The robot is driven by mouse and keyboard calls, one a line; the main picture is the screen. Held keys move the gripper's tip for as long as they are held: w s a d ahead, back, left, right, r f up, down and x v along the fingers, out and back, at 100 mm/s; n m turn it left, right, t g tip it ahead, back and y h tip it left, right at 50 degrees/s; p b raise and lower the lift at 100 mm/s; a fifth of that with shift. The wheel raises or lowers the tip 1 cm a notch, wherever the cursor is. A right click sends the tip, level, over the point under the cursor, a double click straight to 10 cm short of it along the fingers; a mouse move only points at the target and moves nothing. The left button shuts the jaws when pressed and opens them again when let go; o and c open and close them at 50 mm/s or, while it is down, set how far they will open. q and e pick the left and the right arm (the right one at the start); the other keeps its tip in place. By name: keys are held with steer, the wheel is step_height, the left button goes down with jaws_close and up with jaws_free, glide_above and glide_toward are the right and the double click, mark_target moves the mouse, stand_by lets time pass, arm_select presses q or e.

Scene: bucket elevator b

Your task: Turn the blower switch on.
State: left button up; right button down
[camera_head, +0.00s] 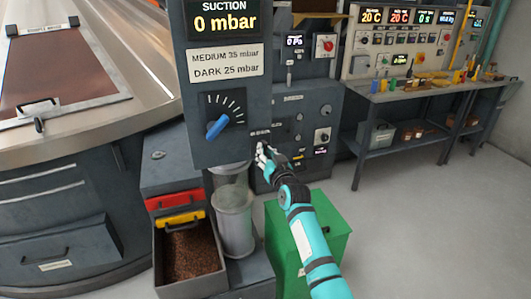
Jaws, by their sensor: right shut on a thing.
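My right gripper (261,152) reaches in from the lower right on a teal arm. Its fingers are shut at the dark control panel (262,181), just below a small label too blurred to read. The blower switch seems to be between the fingers there, mostly hidden by them, so its position cannot be told. Above and left, the suction display (225,20) reads 0 mbar. My left gripper is not in view.
A blue-handled dial (217,126) sits on the grey suction panel. Below stand a clear cylinder (235,222), an open drawer (157,268) of brown grains and a green bin (335,232). A workbench (425,91) is at the back right. Floor at right is clear.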

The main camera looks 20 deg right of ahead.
steer(key=m, duration=0.4)
steer(key=shift+d, duration=0.1)
steer(key=m, duration=0.4)
steer(key=shift+f, duration=0.1)
steer(key=m+p, duration=0.1)
steer(key=m, duration=0.3)
steer(key=shift+d+f, duration=0.1)
steer(key=shift+f+m, duration=0.1)
steer(key=shift+m, duration=2)
